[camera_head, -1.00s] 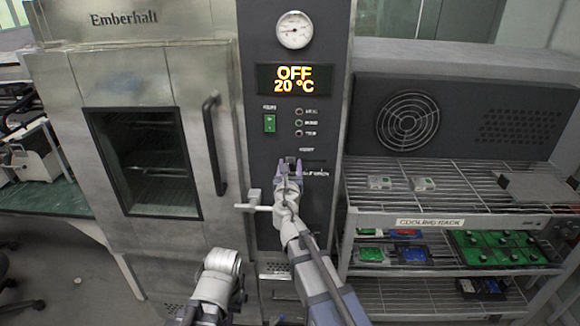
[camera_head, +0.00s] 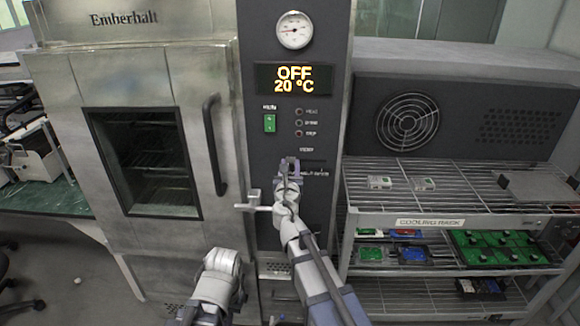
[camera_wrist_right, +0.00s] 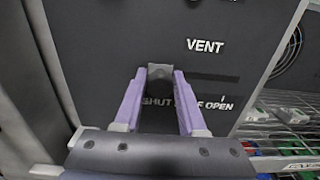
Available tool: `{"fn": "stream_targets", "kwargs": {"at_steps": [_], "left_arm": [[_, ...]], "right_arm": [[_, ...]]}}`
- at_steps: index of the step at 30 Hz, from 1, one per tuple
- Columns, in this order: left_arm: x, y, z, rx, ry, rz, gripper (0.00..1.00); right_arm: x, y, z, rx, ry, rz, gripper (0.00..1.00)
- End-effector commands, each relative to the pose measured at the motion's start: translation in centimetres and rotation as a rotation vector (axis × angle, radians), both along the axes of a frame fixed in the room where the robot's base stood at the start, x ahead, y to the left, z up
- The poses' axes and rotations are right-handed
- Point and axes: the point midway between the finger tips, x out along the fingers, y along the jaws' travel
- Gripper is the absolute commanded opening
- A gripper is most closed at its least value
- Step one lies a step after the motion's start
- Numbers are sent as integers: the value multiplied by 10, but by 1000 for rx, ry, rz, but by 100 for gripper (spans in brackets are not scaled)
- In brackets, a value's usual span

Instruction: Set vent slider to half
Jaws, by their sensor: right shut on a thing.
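The vent slider's dark knob (camera_wrist_right: 160,72) sits between the two purple fingertips of my right gripper (camera_wrist_right: 158,78), which is shut on it. The slot (camera_wrist_right: 212,77) runs to the right of the knob, below the word VENT. The word SHUT is under the knob, and a partly covered label ending in "F OPEN" is to its right. In the head view my right gripper (camera_head: 287,166) is at the dark oven panel, below the VENT label, and hides most of the slider.
The display (camera_head: 294,79) reads OFF 20 °C. A green switch (camera_head: 269,123) and small lamps are above the vent. The oven door handle (camera_head: 214,145) is to the left. A cooling rack (camera_head: 440,222) with several small boards stands to the right.

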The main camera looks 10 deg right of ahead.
Motion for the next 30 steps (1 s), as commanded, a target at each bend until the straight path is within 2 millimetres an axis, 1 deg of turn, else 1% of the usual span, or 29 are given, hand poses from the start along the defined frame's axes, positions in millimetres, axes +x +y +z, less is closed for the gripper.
{"fn": "stream_targets", "kwargs": {"at_steps": [17,20,26,28,30], "left_arm": [[0,0,0,0,0,0,0],[0,0,0,0,0,0,0],[0,0,0,0,0,0,0],[0,0,0,0,0,0,0],[0,0,0,0,0,0,0]], "right_arm": [[-1,-2,0,0,0,0,0],[-4,-13,0,0,0,-4,0],[-13,-46,0,0,0,-6,0],[-14,-50,0,0,0,-3,0],[-13,-49,0,0,0,-1,0]]}}
